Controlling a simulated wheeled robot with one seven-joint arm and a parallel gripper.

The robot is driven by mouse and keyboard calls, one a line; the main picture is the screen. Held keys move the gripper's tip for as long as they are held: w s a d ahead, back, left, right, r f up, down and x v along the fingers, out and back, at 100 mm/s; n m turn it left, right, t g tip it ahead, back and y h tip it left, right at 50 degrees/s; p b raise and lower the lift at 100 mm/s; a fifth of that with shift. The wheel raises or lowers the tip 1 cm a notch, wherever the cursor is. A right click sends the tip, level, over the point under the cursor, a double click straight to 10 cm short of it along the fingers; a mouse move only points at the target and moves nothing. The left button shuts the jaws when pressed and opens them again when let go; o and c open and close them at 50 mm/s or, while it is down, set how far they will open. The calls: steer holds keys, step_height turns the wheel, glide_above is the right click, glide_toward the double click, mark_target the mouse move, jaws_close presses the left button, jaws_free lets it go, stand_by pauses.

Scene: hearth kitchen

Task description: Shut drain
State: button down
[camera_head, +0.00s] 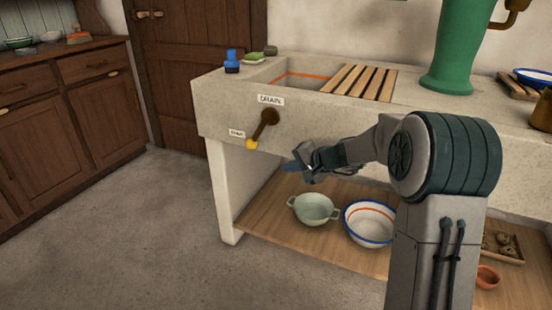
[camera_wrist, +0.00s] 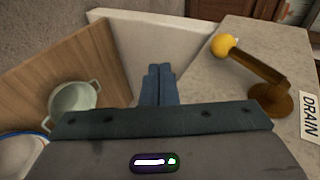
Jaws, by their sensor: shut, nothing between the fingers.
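The drain lever (camera_head: 263,127) is a brown arm with a yellow knob, mounted on the front of the stone sink (camera_head: 330,120) under the DRAIN label (camera_head: 271,99). It slants down to the left, its knob near a small second label (camera_head: 236,133) too small to read. In the wrist view the lever (camera_wrist: 262,72) lies right of my gripper (camera_wrist: 158,72), with its yellow knob (camera_wrist: 224,45) at the far end. My gripper (camera_head: 290,166) is shut and empty, in front of the sink, below and right of the knob. It is apart from the lever.
A green pot (camera_head: 313,208) and a white bowl (camera_head: 370,224) stand on the wooden shelf under the sink. A slatted rack (camera_head: 361,82) and blue bottle (camera_head: 232,61) sit on top. The floor at left is clear.

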steer(key=s+d, duration=0.2)
steer(key=shift+d+f, duration=0.3)
steer(key=shift+d, duration=0.1)
steer(key=s+r+n+g+h+p, duration=0.3)
steer(key=s+r+n+p, duration=0.1)
steer(key=s+r+p, duration=1.35)
steer(key=s+d+r+n+h+p, duration=0.1)
steer(key=s+d+r+h+p, duration=0.2)
steer(key=s+r+p, duration=0.5)
steer(key=s+d+r+n+g+h+p, duration=0.1)
steer(key=s+d+r+h+p, duration=0.2)
steer(key=s+r+p, duration=0.6)
step_height(320, 180, up, 5)
steer(key=d+p, duration=0.1)
steer(key=p, duration=0.3)
steer(key=shift+s+d, duration=0.15)
steer(key=shift+d, duration=0.2)
steer(key=shift+r, duration=0.1)
